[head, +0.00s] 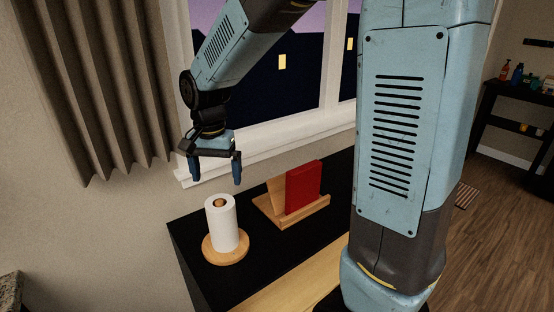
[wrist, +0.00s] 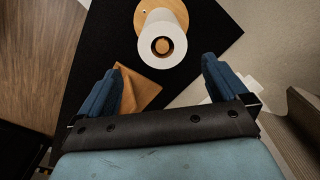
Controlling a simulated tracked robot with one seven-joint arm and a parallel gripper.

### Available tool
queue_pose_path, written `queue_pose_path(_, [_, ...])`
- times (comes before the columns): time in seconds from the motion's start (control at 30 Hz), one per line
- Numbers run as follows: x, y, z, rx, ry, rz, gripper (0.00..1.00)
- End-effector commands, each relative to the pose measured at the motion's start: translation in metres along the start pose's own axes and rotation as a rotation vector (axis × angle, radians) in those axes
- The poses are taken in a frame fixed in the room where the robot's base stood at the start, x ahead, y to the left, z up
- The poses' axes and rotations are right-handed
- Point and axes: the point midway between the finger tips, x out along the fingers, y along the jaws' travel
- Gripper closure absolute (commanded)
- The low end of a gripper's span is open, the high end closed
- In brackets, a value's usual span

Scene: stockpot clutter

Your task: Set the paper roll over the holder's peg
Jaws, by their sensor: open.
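The white paper roll (head: 222,228) stands upright around the holder's wooden peg (head: 219,203), its lower end at the round wooden base (head: 213,257). In the wrist view the roll (wrist: 176,22) also encircles the round peg top (wrist: 161,46), with the base (wrist: 143,10) behind it. My gripper (head: 215,180) is open and empty, fingers pointing down, above the roll and apart from it. In the wrist view its two fingers (wrist: 161,72) are spread wide, with nothing between them. The roll's lower end is partly hidden from the wrist camera.
A wooden stand (head: 315,213) holding a red book (head: 304,187) is right of the roll on the black counter (head: 283,248). The window sill (head: 270,146) runs behind, and a curtain (head: 100,80) hangs at left. Bare counter lies in front of the stand.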

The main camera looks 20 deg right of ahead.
Motion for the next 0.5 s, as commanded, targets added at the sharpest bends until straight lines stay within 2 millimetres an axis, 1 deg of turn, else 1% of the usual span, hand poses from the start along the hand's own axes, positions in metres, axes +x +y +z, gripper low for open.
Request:
queue_pose_path(0.17, [-0.028, 0.033, 0.0, -0.057, 0.053, -0.044, 0.0])
queue_pose_path(0.27, [-0.046, 0.058, 0.003, -0.107, 0.096, -0.071, 0.0])
queue_pose_path(0.4, [-0.068, 0.092, 0.011, -0.178, 0.161, -0.102, 0.0])
queue_pose_path(0.5, [-0.08, 0.116, 0.018, -0.228, 0.211, -0.118, 0.0])
